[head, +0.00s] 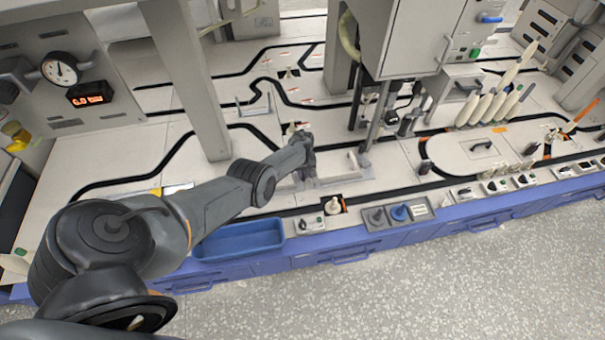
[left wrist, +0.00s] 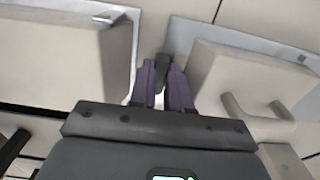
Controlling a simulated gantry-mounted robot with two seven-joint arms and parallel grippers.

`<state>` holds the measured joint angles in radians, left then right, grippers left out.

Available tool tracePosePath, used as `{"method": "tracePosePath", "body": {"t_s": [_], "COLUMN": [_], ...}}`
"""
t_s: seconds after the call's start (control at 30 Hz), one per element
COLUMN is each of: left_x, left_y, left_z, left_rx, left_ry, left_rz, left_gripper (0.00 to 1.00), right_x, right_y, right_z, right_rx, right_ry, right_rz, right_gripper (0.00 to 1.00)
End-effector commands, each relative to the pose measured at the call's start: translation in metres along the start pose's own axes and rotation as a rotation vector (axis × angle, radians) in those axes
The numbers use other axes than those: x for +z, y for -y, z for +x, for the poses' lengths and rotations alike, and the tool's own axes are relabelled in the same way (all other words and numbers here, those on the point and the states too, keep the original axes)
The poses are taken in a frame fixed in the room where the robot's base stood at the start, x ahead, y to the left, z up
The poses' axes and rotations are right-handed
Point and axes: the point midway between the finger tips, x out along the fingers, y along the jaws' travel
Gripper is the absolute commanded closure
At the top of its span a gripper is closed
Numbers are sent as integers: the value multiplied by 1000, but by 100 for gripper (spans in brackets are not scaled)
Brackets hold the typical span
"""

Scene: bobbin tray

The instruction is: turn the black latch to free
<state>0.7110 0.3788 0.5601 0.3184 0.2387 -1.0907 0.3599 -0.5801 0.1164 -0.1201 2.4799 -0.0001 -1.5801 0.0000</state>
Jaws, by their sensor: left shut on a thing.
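My left gripper (head: 304,138) reaches across the blue-edged bench to a pale fixture on the deck. In the left wrist view its two purple-grey fingers (left wrist: 163,86) are shut on a small black piece, the black latch (left wrist: 172,66), in the gap between two beige blocks. Most of the latch is hidden by the fingers, so its angle cannot be told. In the head view the gripper and wrist hide the latch. My right gripper is not in view.
A beige block with a handle (left wrist: 262,116) stands close right of the fingers, another block (left wrist: 70,55) close left. A blue tray (head: 238,240) lies at the bench's front edge. A grey post (head: 197,90) stands behind my left arm; a cabinet (head: 405,40) overhangs the bench.

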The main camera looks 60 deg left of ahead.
Motion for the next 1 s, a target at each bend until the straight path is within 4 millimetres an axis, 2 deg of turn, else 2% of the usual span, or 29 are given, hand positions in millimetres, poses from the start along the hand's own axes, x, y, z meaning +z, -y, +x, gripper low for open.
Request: {"method": "tracePosePath", "body": {"t_s": [0.47,0.5,0.63,1.0], "left_x": [1,0,0,0], "left_y": [1,1,1,0], "left_z": [2,2,2,-3], "left_rx": [-2,-2,-1,0], "left_ry": [-1,-1,-1,0], "left_rz": [-16,-15,-14,-13], "left_gripper": [100,78,58,57], "right_x": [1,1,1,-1], "right_y": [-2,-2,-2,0], "right_z": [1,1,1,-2], "right_rx": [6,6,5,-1], "right_ry": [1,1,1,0], "right_rz": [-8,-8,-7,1], "right_gripper": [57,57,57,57]}}
